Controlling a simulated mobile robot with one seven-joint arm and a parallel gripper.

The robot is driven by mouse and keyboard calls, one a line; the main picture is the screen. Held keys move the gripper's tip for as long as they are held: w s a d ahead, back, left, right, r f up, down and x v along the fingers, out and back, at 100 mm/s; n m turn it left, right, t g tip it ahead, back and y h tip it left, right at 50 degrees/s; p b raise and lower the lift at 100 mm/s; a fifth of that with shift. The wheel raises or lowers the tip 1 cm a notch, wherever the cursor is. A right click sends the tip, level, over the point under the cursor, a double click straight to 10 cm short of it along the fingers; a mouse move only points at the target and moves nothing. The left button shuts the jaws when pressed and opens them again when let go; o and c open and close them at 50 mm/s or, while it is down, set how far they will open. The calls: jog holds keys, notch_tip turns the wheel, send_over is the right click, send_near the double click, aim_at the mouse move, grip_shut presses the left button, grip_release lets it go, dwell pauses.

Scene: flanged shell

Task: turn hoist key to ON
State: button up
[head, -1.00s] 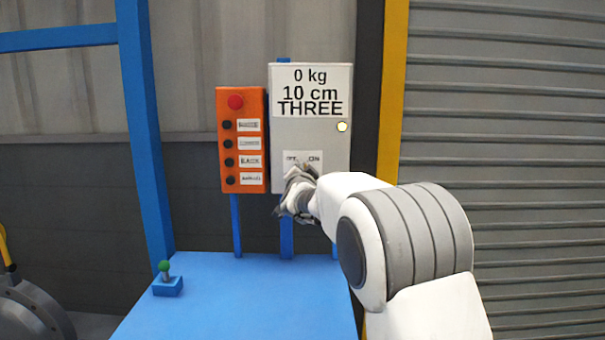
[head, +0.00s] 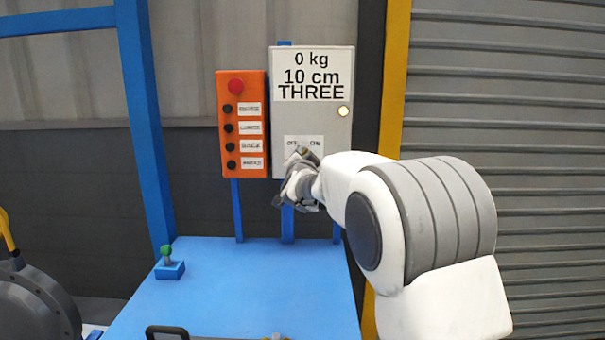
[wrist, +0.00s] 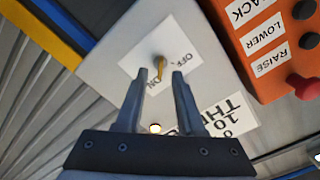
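The grey control box (head: 312,122) carries a white OFF/ON label (head: 304,142) low on its front. In the wrist view the small brass-coloured hoist key (wrist: 161,68) stands out from this label (wrist: 148,62). My gripper (wrist: 160,74) is open, with one fingertip on each side of the key and visible gaps between. I cannot tell how deep the key lies between the fingers or which mark it points to. In the head view my gripper (head: 298,160) is at the box's lower edge and hides most of the key area.
An orange button panel (head: 243,125) with a red button (head: 235,86) hangs just left of the box. A small lit lamp (head: 343,111) is on the box. Below is a blue table (head: 235,290) with a green-knobbed lever (head: 168,262). A shutter (head: 500,120) stands right.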

jog(key=s, duration=1.5)
jog(key=shift+s, duration=0.15)
jog(key=s+d+f+n+g, duration=0.3)
jog(key=s+d+f+g, duration=0.15)
jog(key=s, duration=0.65)
jog(key=s+d+f+n+g, duration=0.35)
jog(key=s+d, duration=0.25)
jog(key=s, duration=0.5)
jog(key=s+d+f+n+g, duration=0.2)
jog(key=s+d+f+g, duration=0.25)
jog(key=s, duration=0.65)
notch_tip(320, 180, up, 13)
jog(key=s+p, duration=0.1)
jog(key=p, duration=1.2)
jog(key=shift+s+d+f+p, duration=0.15)
jog(key=shift+s+d+p, duration=0.1)
jog(key=shift+d+p, duration=0.15)
